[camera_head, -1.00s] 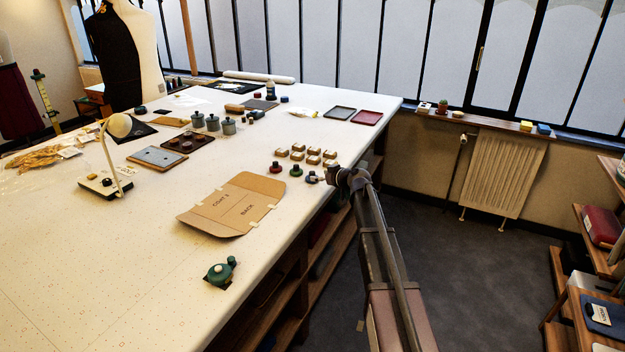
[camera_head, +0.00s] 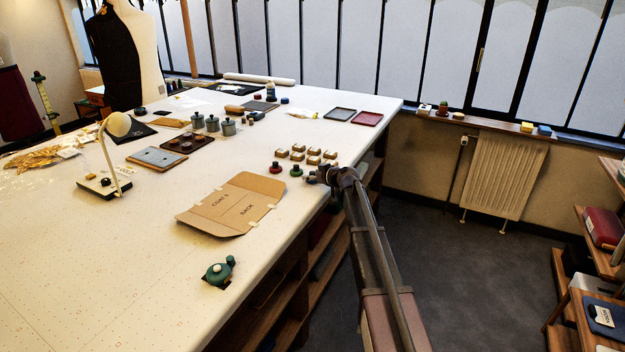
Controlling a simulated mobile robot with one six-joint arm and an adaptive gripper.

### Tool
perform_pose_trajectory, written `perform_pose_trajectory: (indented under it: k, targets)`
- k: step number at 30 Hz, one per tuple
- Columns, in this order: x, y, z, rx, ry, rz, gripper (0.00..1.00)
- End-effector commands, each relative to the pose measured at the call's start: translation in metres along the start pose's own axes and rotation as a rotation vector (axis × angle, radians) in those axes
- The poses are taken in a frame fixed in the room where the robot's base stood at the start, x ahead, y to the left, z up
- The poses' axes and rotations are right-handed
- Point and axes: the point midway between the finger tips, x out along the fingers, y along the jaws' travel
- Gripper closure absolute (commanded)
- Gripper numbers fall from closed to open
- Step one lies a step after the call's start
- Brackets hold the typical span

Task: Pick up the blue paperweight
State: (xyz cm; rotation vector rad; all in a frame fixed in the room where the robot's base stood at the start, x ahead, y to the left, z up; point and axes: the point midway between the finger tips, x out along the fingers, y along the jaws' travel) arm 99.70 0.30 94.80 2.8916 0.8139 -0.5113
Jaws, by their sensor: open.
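A small dark blue knobbed piece, which looks like the blue paperweight (camera_head: 311,177), stands on the white table (camera_head: 120,262) near its right edge. It is at the right end of a short row with a red knobbed piece (camera_head: 276,168) and a green knobbed piece (camera_head: 296,171). My gripper (camera_head: 324,174) is just right of the blue piece, low at the table edge. It is open and nothing shows in it. Its fingers are small and dark here, and I cannot tell whether they touch the blue piece.
Several small tan-topped blocks (camera_head: 298,152) stand just behind the row. A flat cardboard pattern (camera_head: 232,205) lies to the left. A green tape dispenser-like object (camera_head: 219,271) is nearer the front. Open table lies on the left.

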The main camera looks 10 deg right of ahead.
Motion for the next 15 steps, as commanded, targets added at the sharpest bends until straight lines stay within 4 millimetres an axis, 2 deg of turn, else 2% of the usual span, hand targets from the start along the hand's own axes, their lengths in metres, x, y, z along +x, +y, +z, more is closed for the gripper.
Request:
perform_pose_trajectory:
  k: [3,11,15]
  targets:
    - [-0.0002,0.0,0.0001,0.0,0.0,0.0,0.23]
    - [-0.0001,0.0001,0.0001,0.0,0.0,0.0,1.0]
    - [0.0001,0.0,-0.0001,0.0,0.0,0.0,1.0]
